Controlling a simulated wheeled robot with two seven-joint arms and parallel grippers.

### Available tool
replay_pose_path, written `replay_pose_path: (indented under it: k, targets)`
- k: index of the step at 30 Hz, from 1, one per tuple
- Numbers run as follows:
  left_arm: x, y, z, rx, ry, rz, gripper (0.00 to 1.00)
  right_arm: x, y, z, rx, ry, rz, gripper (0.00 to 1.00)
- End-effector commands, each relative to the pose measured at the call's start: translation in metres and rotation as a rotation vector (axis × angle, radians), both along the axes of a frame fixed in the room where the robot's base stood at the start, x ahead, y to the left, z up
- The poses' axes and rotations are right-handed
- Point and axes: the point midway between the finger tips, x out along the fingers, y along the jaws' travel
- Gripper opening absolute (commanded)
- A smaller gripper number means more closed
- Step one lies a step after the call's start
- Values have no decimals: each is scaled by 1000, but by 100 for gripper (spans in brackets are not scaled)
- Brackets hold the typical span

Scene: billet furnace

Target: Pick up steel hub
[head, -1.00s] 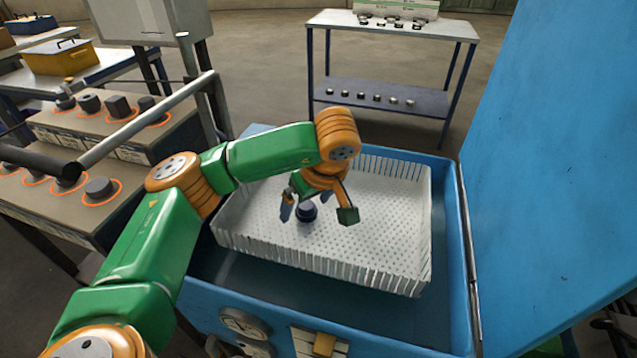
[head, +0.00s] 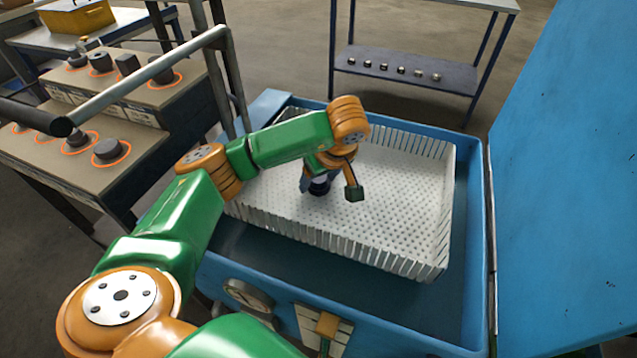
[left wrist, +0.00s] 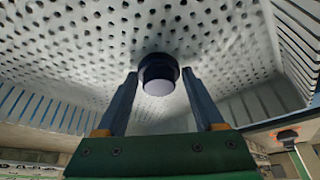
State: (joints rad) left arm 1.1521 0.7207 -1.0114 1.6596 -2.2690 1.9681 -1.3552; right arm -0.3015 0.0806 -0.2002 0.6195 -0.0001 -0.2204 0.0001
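The steel hub (left wrist: 158,75) is a dark, round piece with a pale end face. It stands on the perforated floor of the white basket (head: 400,195). In the head view the hub (head: 319,187) is partly hidden by my left gripper (head: 335,192). In the left wrist view my left gripper (left wrist: 162,85) is open, with one finger on each side of the hub near the fingertips. Gaps seem to show beside the hub, and I cannot tell whether either finger touches it. My right gripper is not in view.
The basket sits inside a blue tank (head: 300,285) with a raised blue lid (head: 570,170) on the right. A stepped stand (head: 120,190) with dark parts in orange rings is on the left. A shelf table (head: 405,80) with several small parts stands behind.

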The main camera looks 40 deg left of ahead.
Motion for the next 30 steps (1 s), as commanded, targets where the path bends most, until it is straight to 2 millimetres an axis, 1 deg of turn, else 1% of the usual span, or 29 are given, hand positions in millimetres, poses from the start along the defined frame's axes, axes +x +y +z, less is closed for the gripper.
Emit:
replay_pose_path:
  k: [1, 2, 3, 5, 6, 7, 17, 20, 22, 24, 25, 27, 30]
  targets:
    - [0, 0, 0, 0, 0, 0, 53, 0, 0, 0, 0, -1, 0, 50]
    - [0, 0, 0, 0, 0, 0, 45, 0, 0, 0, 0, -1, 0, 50]
    - [0, 0, 0, 0, 0, 0, 34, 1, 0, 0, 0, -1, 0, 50]
    - [0, 0, 0, 0, 0, 0, 18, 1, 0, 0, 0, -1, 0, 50]
    - [0, 0, 0, 0, 0, 0, 7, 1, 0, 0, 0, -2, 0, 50]
    - [0, 0, 0, 0, 0, 0, 0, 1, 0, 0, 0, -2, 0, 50]
    - [0, 0, 1, 0, -2, 1, 0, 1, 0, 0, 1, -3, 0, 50]
    - [1, 0, 7, 0, -5, 0, 0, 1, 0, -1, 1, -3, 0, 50]
    - [1, 0, 16, 1, -5, 0, 0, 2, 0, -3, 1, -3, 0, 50]
    - [2, 1, 34, 3, -7, 1, 0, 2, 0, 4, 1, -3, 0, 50]
    - [0, -3, 44, 3, -8, -1, 0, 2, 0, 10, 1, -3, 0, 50]
    - [-6, -17, 66, 5, -6, -6, 0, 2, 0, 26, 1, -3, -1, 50]
    - [-15, -38, 90, 4, -8, -6, 0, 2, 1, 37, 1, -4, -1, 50]
